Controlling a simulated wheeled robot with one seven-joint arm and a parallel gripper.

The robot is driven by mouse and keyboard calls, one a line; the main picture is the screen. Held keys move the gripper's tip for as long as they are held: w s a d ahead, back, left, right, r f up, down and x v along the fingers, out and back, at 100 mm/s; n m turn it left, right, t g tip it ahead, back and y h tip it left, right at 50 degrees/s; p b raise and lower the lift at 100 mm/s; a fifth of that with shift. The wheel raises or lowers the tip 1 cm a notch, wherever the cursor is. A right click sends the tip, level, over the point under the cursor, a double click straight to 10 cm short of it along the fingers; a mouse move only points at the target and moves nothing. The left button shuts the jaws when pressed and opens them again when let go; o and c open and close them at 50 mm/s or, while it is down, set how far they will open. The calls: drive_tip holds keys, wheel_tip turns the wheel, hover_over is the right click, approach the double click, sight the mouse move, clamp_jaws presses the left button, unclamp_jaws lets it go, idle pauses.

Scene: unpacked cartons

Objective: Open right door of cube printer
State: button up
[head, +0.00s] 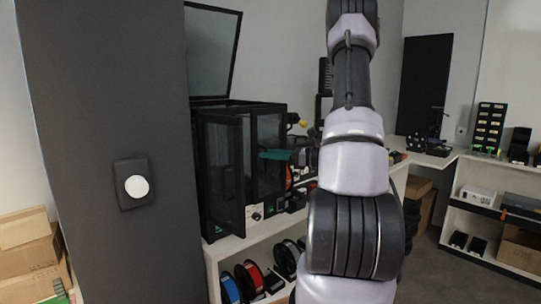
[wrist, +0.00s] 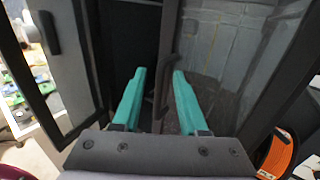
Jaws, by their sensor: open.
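The cube printer (head: 285,118) is a black-framed box with glass panels on a white shelf unit, its top lid (head: 212,48) raised. One door (head: 223,172) stands swung out at the left; it also shows with its handle at the left of the wrist view (wrist: 50,35). The right door (wrist: 235,55) is a glass panel with a dark curved handle (wrist: 164,90). My gripper (wrist: 160,73) has teal fingers spread apart, with that handle between them in the picture; contact is not visible. In the head view my gripper (head: 270,154) is at the printer's front, partly hidden by my arm.
A dark column with a round white button (head: 136,186) stands close at the left. Filament spools (head: 250,278) sit on the shelf below, an orange one (wrist: 278,153) at the wrist view's lower right. Cartons (head: 28,245) are at far left. Open floor lies at right.

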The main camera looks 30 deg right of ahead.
clamp_jaws()
idle(1.3)
